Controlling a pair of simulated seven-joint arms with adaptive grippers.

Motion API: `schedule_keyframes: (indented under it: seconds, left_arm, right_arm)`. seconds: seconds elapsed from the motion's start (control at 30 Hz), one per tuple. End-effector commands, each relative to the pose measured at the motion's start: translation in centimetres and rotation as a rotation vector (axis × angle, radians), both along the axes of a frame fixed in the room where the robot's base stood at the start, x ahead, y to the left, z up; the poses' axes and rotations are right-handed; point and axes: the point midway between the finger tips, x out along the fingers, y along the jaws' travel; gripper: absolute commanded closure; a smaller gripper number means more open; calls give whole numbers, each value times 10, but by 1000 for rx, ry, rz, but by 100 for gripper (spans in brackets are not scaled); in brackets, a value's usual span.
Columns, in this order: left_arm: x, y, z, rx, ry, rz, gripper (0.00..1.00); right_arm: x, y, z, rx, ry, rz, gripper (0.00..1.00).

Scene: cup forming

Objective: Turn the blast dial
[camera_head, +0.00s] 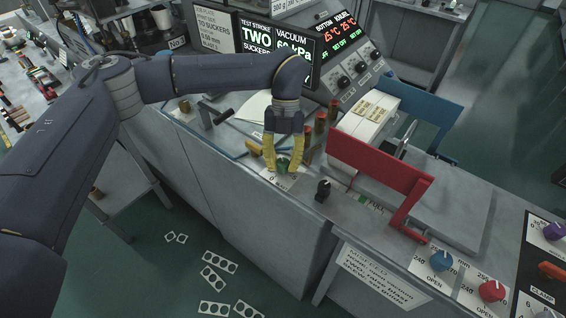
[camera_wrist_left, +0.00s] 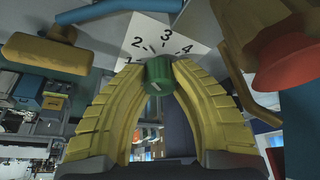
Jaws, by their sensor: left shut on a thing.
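The green blast dial (camera_head: 284,162) sits on a white scale plate (camera_head: 280,183) at the front edge of the machine top. My left gripper (camera_head: 283,170) points down at it with yellow fingers on both sides. In the left wrist view the fingertips (camera_wrist_left: 158,72) close around the green dial (camera_wrist_left: 160,78). The white plate (camera_wrist_left: 168,27) there shows the numbers 2, 3 and 4, with the dial below them. A pale line shows on the dial's face. My right gripper is in neither view.
A red bracket (camera_head: 378,167) and a blue bracket (camera_head: 428,107) stand to the right of the dial. A black knob (camera_head: 323,188) is close by on the right. A yellow lever (camera_wrist_left: 45,53) and an orange-red rounded part (camera_wrist_left: 295,66) flank the fingers.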

Motion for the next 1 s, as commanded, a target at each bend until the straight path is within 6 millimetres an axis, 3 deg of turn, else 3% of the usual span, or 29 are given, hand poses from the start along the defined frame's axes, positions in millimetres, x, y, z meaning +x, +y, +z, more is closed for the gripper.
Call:
schedule_keyframes:
  seconds: [0.5,1.0]
  left_arm:
    - [-2,0,-1,4,4,-441,100]
    - [-3,1,-1,2,8,-627,100]
  right_arm:
    - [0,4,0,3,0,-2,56]
    - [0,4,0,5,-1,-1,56]
